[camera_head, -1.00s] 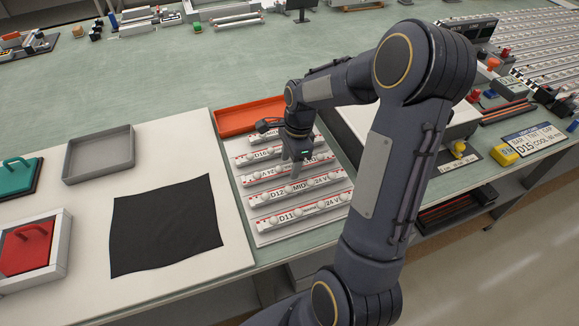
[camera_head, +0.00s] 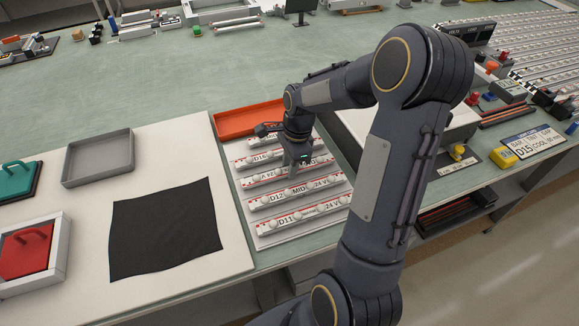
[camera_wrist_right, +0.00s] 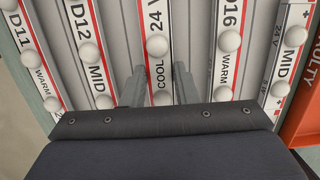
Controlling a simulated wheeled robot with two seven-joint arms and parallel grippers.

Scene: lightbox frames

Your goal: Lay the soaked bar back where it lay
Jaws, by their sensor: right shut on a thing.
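My right gripper (camera_head: 299,163) points down over the rack (camera_head: 262,240) of white bars. In the right wrist view its two fingers (camera_wrist_right: 158,88) stand either side of a white bar marked "24 V COOL" (camera_wrist_right: 157,20), shut on it. This bar lies in line between the D12 bar (camera_wrist_right: 87,20) and the D16 bar (camera_wrist_right: 228,70). In the head view the gripper hides part of the held bar (camera_head: 266,178). I cannot tell whether it rests fully on the rack. The D11 bar (camera_head: 285,220) lies nearest. My left gripper is not in view.
An orange tray (camera_head: 250,118) stands behind the rack. A black cloth (camera_head: 165,230) lies on the white board to the left, with a grey tray (camera_head: 72,172) beyond it.

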